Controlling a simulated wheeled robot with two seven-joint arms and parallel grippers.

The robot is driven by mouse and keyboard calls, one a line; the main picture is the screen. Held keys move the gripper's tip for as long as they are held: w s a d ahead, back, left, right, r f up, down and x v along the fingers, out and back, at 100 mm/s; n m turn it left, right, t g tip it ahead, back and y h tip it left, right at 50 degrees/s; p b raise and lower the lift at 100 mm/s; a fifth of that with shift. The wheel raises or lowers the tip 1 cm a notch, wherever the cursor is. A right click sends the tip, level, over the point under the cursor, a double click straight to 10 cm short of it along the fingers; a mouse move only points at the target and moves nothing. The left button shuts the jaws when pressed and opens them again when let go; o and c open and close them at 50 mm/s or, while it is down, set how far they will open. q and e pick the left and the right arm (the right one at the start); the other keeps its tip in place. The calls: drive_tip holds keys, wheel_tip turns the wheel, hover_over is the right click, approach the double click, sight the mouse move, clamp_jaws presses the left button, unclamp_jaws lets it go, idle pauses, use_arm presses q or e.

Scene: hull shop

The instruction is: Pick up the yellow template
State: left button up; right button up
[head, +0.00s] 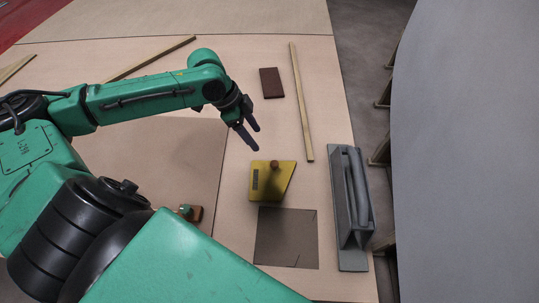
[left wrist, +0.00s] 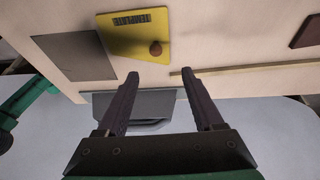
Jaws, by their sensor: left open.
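My right gripper is not in view.
A dark grey sheet (head: 287,238) lies just nearer than the template. A grey handled tool (head: 342,238) lies to the right, along the table edge. A wooden strip (head: 301,100) and a dark brown block (head: 271,83) lie beyond.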

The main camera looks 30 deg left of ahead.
use_arm(q)
approach(274, 163)
drive_tip(key=d+f, duration=0.1)
drive_tip(key=f, duration=0.1)
drive_tip(key=x, duration=0.6)
drive_tip(key=shift+w+p, duration=0.15)
drive_tip(key=shift+p, duration=0.15)
drive_tip(key=shift+f, duration=0.15)
drive_tip(key=shift+c, duration=0.8)
clamp_jaws()
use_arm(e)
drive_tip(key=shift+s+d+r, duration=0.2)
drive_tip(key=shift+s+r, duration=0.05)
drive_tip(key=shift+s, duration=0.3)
